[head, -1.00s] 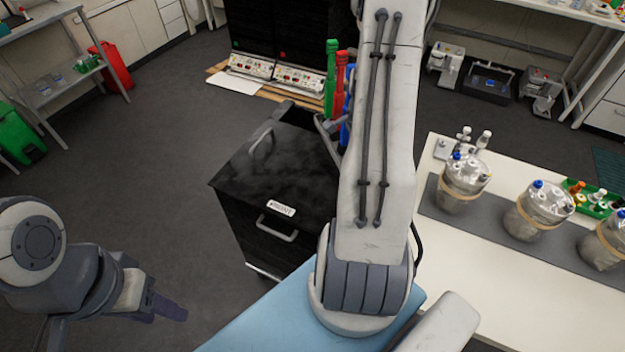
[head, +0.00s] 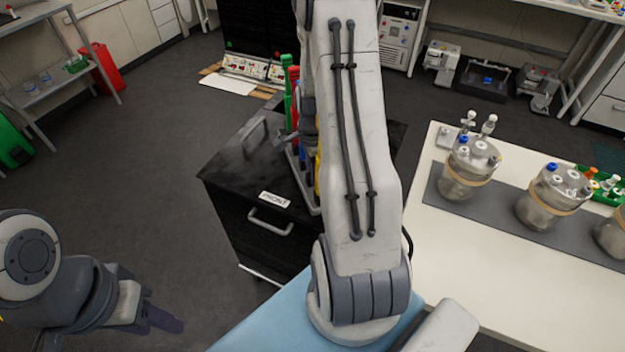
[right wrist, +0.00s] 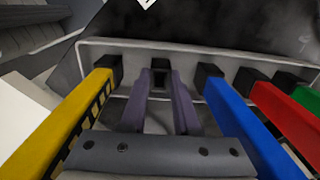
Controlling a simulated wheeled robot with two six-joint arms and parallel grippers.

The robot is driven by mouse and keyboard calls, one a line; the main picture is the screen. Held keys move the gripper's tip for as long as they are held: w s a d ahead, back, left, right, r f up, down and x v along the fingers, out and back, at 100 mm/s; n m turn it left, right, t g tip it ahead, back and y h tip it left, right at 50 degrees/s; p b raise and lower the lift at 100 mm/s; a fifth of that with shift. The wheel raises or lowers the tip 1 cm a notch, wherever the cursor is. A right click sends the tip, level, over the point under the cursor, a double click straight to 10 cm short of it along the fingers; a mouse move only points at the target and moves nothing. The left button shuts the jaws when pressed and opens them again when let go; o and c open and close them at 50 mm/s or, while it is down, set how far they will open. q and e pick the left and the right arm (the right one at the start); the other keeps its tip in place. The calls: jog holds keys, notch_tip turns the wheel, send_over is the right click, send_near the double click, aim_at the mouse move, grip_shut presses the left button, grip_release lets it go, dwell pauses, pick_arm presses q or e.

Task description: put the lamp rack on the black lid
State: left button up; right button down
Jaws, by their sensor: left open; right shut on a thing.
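The lamp rack (head: 303,188) is a grey tray with upright green, red, blue and yellow lamps. In the head view it is over the black lid (head: 235,165), the flat dark top of a cabinet, partly hidden by my right arm. I cannot tell whether it touches the lid. In the right wrist view, my right gripper (right wrist: 160,92) is shut on the rack (right wrist: 225,58), between the yellow and blue lamps; the dark lid (right wrist: 215,25) lies beyond. My left gripper (head: 160,318) is open and empty at lower left, over the floor, away from the rack.
The lid has a handle (head: 256,133) on top and a white label (head: 274,199) at its front edge. To the right, a white bench (head: 455,270) carries several glass vessels (head: 552,196).

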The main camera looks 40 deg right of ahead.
jog(key=shift+w+f, duration=0.1)
jog(key=shift+f, duration=0.55)
jog(key=shift+d+r, duration=0.1)
jog(key=c, duration=0.6)
grip_release()
jog(key=shift+c, duration=0.2)
